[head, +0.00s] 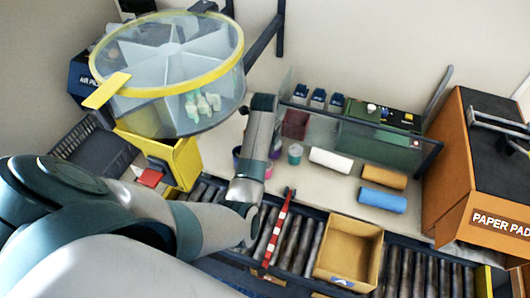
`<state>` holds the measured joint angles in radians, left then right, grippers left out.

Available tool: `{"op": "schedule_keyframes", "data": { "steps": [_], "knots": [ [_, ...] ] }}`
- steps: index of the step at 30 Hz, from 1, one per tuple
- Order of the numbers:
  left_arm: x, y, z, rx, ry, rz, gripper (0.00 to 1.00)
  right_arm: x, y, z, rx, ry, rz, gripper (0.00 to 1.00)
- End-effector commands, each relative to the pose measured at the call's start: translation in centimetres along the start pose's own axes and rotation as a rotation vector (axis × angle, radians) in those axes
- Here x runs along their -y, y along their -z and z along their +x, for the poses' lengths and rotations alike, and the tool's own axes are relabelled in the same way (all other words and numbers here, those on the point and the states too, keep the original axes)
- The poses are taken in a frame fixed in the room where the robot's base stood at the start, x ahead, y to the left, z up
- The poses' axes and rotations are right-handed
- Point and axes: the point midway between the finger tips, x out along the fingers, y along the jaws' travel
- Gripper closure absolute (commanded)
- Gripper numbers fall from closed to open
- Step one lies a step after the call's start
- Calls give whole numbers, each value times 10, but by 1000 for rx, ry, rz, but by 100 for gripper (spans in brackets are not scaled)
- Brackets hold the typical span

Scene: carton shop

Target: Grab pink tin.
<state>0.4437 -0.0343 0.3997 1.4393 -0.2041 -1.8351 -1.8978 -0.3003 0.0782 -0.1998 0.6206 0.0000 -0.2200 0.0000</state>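A small pink tin (268,171) stands on the pale bench top, just right of my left arm's link. The link covers part of it, so only a small pink patch shows. My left arm comes in from the left, bends above the roller conveyor and reaches over the bench in front of the tins. Its fingers do not show, and I cannot tell how far they are from the pink tin. My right arm and gripper are not in view.
White (330,160), orange (384,177) and blue (382,200) rolls lie to the right. An open carton (347,252) sits on the conveyor near a red-white striped bar (277,232). A glass panel stands behind.

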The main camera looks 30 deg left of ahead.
Motion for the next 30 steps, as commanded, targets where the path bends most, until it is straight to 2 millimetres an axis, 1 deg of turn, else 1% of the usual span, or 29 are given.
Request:
{"op": "schedule_keyframes", "data": {
  "steps": [5, 12, 15, 30],
  "knots": [
    [-2, 3, 14, -2, -3, 0, 35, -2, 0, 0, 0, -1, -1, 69],
    [-2, 3, 43, -2, -2, 0, 35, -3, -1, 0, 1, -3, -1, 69],
    [-2, 4, 50, -2, -2, 0, 35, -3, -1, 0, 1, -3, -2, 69],
    [-2, 3, 51, 0, 0, 0, 35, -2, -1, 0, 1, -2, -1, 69]
  ]
}}
